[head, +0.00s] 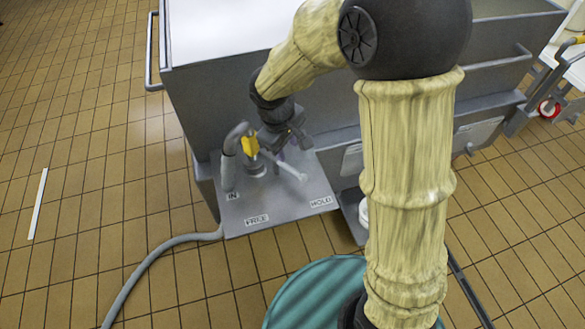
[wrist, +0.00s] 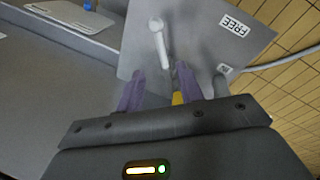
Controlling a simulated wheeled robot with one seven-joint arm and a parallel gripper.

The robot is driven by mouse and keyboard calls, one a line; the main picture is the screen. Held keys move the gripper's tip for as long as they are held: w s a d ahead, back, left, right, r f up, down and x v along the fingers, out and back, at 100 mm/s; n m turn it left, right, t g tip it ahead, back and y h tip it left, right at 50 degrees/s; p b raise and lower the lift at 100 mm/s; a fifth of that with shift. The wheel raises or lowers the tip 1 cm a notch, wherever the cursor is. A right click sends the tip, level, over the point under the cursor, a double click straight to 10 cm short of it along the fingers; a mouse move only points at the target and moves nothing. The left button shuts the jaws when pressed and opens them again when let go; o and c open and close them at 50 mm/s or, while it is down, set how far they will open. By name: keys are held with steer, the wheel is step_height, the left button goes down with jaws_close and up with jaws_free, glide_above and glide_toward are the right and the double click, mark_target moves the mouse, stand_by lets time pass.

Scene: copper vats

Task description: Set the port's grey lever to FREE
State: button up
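The port is a grey plate (head: 284,205) with the labels IN, FREE (head: 257,219) and HOLD (head: 320,201). Its light grey lever (head: 285,167) ends in a round knob and points right, with the knob nearer HOLD than FREE. My gripper (head: 279,147) is low over the plate, close by the lever's inner part. In the wrist view, my gripper's purple fingers (wrist: 160,72) stand apart, with the lever (wrist: 159,42) running out between and beyond them. I cannot tell whether a finger touches it. The FREE label (wrist: 235,26) lies to the right of the lever there.
A yellow part (head: 250,145) and a grey elbow pipe (head: 231,155) stand left of my gripper. A grey hose (head: 150,263) runs from the plate over the tiled floor. The large grey vat (head: 190,105) rises behind. The plate's front part is clear.

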mark_target(293, 170)
steer(key=f+b, duration=0.1)
steer(key=f, duration=0.2)
steer(key=w+d+f+b, duration=0.1)
steer(key=f, duration=0.3)
steer(key=f+b, duration=0.1)
steer(key=f, duration=0.3)
steer(key=shift+w+d+f, duration=0.15)
steer(key=shift+w, duration=0.2)
jaws_close()
